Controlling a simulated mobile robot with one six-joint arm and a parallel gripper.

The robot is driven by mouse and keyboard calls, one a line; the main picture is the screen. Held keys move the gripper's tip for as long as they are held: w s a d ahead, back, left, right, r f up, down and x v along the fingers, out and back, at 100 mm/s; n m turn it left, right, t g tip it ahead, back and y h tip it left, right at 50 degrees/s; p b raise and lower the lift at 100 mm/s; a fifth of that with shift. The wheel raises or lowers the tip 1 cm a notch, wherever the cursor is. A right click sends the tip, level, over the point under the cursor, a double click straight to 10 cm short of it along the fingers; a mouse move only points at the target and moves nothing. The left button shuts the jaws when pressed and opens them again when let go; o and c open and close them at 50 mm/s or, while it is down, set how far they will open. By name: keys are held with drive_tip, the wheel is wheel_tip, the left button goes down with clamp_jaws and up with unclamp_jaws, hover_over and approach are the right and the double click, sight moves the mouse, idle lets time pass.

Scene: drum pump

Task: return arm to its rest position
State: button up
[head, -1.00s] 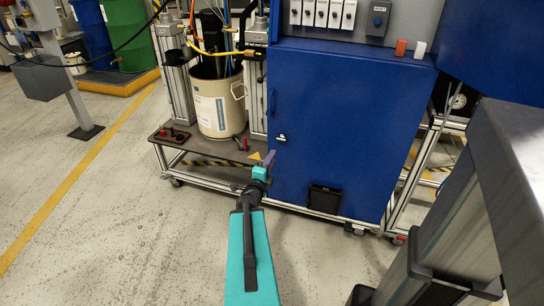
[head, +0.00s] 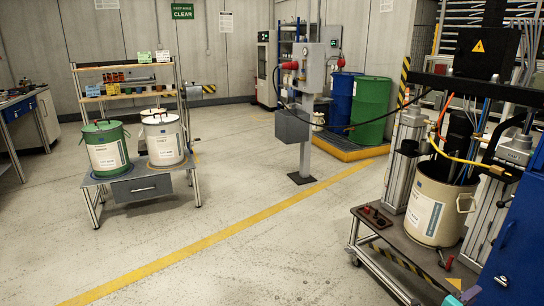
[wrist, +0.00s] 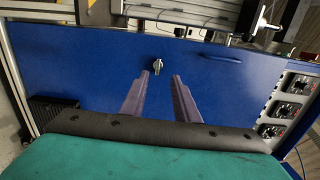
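My gripper (wrist: 165,76) shows in the wrist view with two purple-grey fingers apart and nothing between them. The fingers point towards the blue cabinet door (wrist: 100,65), which has a small dark knob (wrist: 158,65) just beyond the fingertips in the picture. I cannot tell the distance to the door. In the head view only a small teal piece of my arm shows at the bottom right, beside the blue cabinet (head: 520,245). The rest of my arm is out of that view.
The pump cart (head: 395,245) carries a cream drum (head: 432,210) at the right. A small table (head: 142,188) with several pails stands at the left. A grey post (head: 305,150) stands near blue and green barrels (head: 372,108). The floor between is open, crossed by a yellow line (head: 205,245).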

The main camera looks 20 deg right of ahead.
drive_tip(key=w+a+f+n+t+y+p, duration=0.1)
drive_tip(key=w+a+n+t+y+p, duration=0.45)
drive_tip(key=w+a, duration=1.65)
drive_tip(key=w+a+f+n+t+y+p, duration=0.1)
drive_tip(key=w+a+f+n+y+p, duration=0.2)
drive_tip(key=a, duration=0.4)
drive_tip(key=w+a+f+n+t+y+p, duration=0.1)
drive_tip(key=w+a+f+n+t+y, duration=0.2)
drive_tip(key=a, duration=0.5)
drive_tip(key=w+a+f+n+y+p, duration=0.2)
drive_tip(key=w+a+n, duration=0.3)
drive_tip(key=a, duration=0.2)
drive_tip(key=s+a+f+n+g+y+p, duration=0.1)
drive_tip(key=s+a+f+n+g+y, duration=0.2)
drive_tip(key=a, duration=0.4)
drive_tip(key=s+a+f+n+g+y+p, duration=0.1)
drive_tip(key=s+a+f+n, duration=0.35)
drive_tip(key=a, duration=0.35)
drive_tip(key=s+a+f+n+g+y+p, duration=0.2)
drive_tip(key=s+a+f, duration=0.15)
drive_tip(key=a, duration=0.35)
drive_tip(key=s+n+g+h, duration=0.1)
drive_tip(key=s+n+g, duration=0.8)
drive_tip(key=s, duration=1.4)
drive_tip(key=shift+s+d+g, duration=0.15)
drive_tip(key=shift+d+g, duration=0.3)
drive_tip(key=shift+g, duration=0.3)
